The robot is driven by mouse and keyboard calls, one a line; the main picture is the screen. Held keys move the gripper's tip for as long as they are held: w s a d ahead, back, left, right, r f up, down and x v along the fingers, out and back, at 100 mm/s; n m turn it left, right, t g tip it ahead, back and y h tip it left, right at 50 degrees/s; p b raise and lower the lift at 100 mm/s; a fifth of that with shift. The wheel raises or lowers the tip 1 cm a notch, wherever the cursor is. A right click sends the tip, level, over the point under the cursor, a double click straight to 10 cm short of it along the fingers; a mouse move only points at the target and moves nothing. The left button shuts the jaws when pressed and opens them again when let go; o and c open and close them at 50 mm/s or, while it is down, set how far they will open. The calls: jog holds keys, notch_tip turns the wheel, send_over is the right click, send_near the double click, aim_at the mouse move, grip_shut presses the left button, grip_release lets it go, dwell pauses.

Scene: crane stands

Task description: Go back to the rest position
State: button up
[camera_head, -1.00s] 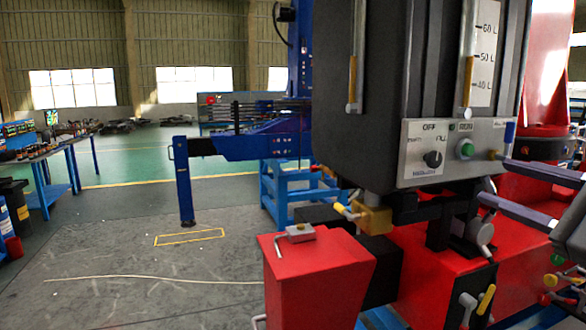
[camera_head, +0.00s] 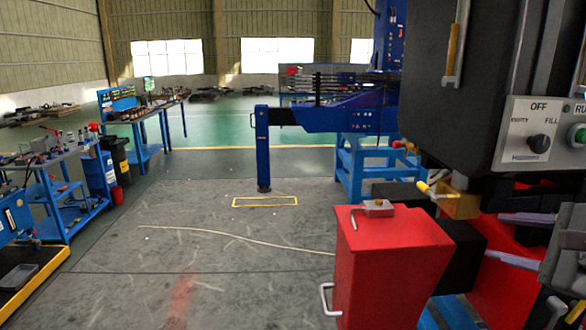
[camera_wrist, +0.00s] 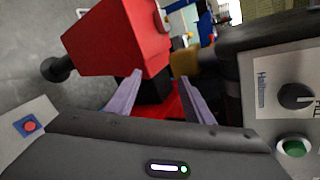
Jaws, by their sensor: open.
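My gripper (camera_head: 491,236) shows at the right edge of the head view, with two pale purple fingers pointing left. The fingers are apart with nothing between them. In the wrist view my gripper (camera_wrist: 160,76) also shows open. The red tank (camera_wrist: 118,38) lies beyond the fingertips there. The control panel (camera_head: 535,133) with a dark knob and a green button is above my gripper in the head view. In the wrist view this panel (camera_wrist: 270,107) is close on the right. I cannot tell whether the fingers touch anything. Most of my arm is hidden.
The red tank (camera_head: 392,262) stands at front right, below a dark tank (camera_head: 470,90). A brass valve (camera_head: 458,205) with a yellow lever is between them. A blue outrigger leg (camera_head: 263,150) stands by a yellow floor outline. Workbenches (camera_head: 68,185) line the left. The middle floor is open.

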jog(key=w+a+f+n+g, duration=0.2)
jog(key=a+f+n+g, duration=0.2)
jog(key=a+f+n, duration=0.75)
jog(key=s+a+f+n+g+h, duration=0.1)
jog(key=s+a+f+n+g, duration=0.2)
jog(key=s+a+n, duration=0.8)
jog(key=shift+s+a+f, duration=1.3)
jog(key=shift+s+a, duration=0.3)
jog(key=shift+s, duration=0.05)
jog(key=shift+c, duration=0.2)
